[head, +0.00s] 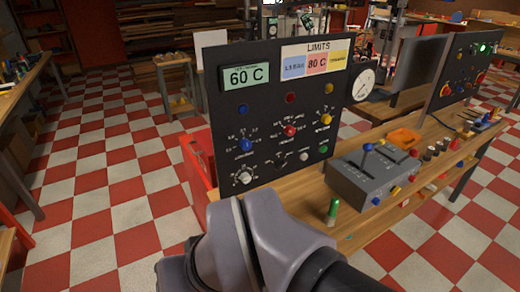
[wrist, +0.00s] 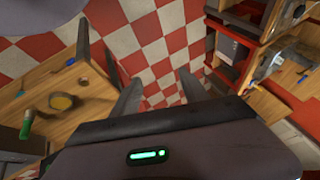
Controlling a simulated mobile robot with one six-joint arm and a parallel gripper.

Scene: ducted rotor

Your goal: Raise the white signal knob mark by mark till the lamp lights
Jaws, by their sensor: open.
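The white signal knob (head: 244,177) sits at the lower left of the upright black panel (head: 215,60), with a ring of pale marks around it. Its exact setting is too small to read. Blue (head: 243,109), red (head: 290,97) and yellow (head: 328,89) round lamps sit above the knobs and look dull. A small white round piece (head: 304,156) is at the lower right. My gripper (wrist: 160,90) is open in the wrist view, with only floor between its fingers. The knob is not visible there. In the head view my arm fills the bottom middle and the fingers are hidden.
The panel's display (head: 246,77) reads 60 C, beside a LIMITS sign (head: 315,61). Blue (head: 246,145), red (head: 290,131) and yellow (head: 326,119) knobs share the panel. A grey lever box (head: 374,180) and a green-topped cylinder (head: 332,211) stand on the wooden bench to the right.

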